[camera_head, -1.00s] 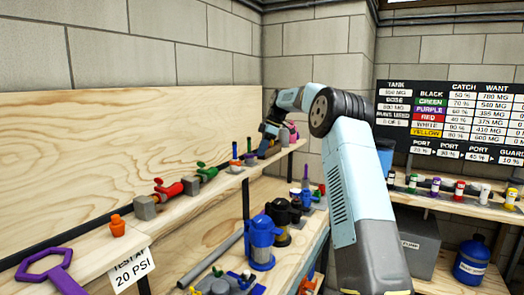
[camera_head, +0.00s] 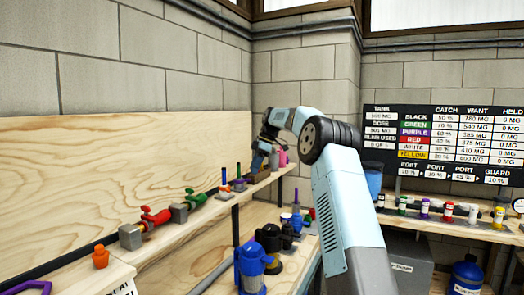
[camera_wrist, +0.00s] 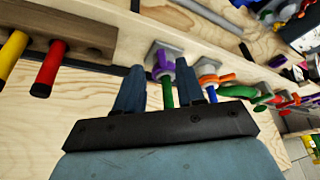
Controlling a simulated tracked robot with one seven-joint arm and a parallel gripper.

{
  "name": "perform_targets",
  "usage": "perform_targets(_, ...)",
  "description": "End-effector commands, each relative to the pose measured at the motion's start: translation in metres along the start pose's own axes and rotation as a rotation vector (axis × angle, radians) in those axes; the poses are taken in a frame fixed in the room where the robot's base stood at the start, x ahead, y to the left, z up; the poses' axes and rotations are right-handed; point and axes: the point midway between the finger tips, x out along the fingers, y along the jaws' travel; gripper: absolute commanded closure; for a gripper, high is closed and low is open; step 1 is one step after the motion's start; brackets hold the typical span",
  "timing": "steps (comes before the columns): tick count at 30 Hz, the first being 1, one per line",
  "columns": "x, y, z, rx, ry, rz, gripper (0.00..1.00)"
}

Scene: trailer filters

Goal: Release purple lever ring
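A purple ring (camera_wrist: 164,64) sits on a grey base in the wrist view, with a green lever rod (camera_wrist: 168,96) beside it. They show in the gap between my gripper's (camera_wrist: 158,80) two blue fingers, which stand apart; I cannot tell whether either finger touches them. Beside the right finger is an orange ring fitting (camera_wrist: 214,79) with a blue rod. In the head view my gripper (camera_head: 260,158) is at the far end of the upper shelf, small and partly hidden by the arm. The green rod (camera_head: 238,170) stands just left of it, with a little purple at its foot.
A wooden block (camera_wrist: 90,36) with red and yellow rods lies left of my fingers in the wrist view. A red valve (camera_head: 155,218) and an orange fitting (camera_head: 100,257) are nearer on the shelf. A purple hexagonal handle (camera_head: 35,287) is at the lower left.

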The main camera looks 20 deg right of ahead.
Motion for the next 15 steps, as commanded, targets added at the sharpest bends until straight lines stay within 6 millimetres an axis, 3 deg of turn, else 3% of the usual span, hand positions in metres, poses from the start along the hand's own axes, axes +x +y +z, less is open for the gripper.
perform_targets(6,-0.044,0.002,0.001,0.000,0.001,0.004,0.62)
perform_targets(15,-0.085,0.002,0.001,0.000,0.001,0.002,0.62)
